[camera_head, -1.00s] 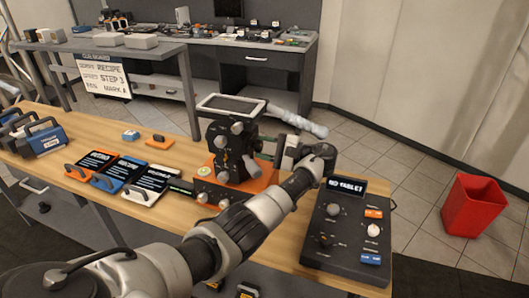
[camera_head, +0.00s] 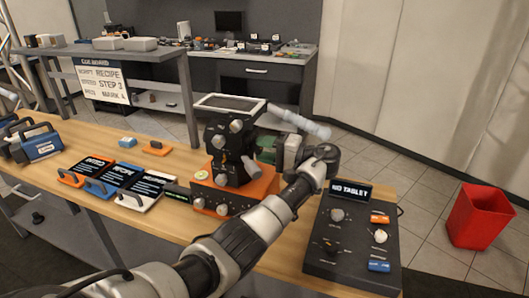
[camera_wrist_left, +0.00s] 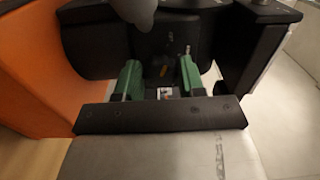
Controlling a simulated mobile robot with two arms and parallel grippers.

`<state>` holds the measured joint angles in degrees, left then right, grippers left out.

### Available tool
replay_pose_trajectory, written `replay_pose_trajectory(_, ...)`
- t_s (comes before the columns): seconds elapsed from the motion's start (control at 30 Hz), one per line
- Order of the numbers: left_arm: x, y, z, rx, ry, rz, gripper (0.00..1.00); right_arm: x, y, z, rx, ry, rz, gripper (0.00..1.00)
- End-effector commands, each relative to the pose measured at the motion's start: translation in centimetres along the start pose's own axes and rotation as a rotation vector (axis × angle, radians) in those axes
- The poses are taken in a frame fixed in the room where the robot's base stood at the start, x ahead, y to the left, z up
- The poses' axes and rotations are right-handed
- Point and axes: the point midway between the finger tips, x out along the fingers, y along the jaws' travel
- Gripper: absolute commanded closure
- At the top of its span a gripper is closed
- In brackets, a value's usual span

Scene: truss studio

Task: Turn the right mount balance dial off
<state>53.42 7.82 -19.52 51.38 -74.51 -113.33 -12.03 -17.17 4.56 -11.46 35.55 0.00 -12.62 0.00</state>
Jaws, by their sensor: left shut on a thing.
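The mount (camera_head: 232,150) is a black upright unit with grey knobs, a framed screen on top and an orange base (camera_head: 235,195). It stands near the table's far edge. My left gripper (camera_head: 270,152) comes to its right side, with green fingers. In the left wrist view, the fingers (camera_wrist_left: 161,78) stand on either side of a dark part with a small orange mark, which I take as the right mount balance dial (camera_wrist_left: 163,68). The gripper is shut on it. The dial's edges are dark and its setting is not readable. My right gripper is not in view.
A black control console (camera_head: 350,240) reading "NO TABLET" stands to the right of my left arm. Several labelled cards (camera_head: 105,177) and a blue case (camera_head: 38,143) lie to the left. A grey handle (camera_head: 302,122) sticks out behind the mount. A red bin (camera_head: 478,217) is on the floor.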

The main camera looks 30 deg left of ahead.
Motion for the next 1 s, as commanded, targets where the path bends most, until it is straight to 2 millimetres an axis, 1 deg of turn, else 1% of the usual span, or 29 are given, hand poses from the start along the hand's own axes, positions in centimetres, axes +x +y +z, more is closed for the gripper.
replay_pose_trajectory(0.4, 0.0, 0.1, 0.1, -0.002, -0.002, 0.002, 0.84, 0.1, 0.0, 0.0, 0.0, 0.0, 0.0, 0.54)
replay_pose_trajectory(0.43, 0.0, 0.1, 0.1, -0.002, -0.002, 0.002, 0.56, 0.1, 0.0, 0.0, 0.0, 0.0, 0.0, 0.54)
replay_pose_trajectory(0.57, 0.0, 0.1, 0.0, -0.003, -0.001, 0.001, 0.36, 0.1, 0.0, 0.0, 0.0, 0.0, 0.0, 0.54)
replay_pose_trajectory(0.87, -0.2, 0.1, 0.0, -0.003, 0.0, 0.001, 0.35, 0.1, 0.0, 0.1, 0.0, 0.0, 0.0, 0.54)
replay_pose_trajectory(0.97, -1.0, 0.2, 0.0, -0.003, 0.001, 0.002, 0.35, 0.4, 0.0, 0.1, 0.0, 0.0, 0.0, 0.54)
replay_pose_trajectory(1.0, -1.6, 0.2, 0.0, -0.004, 0.002, 0.002, 0.35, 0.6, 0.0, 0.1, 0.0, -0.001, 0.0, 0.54)
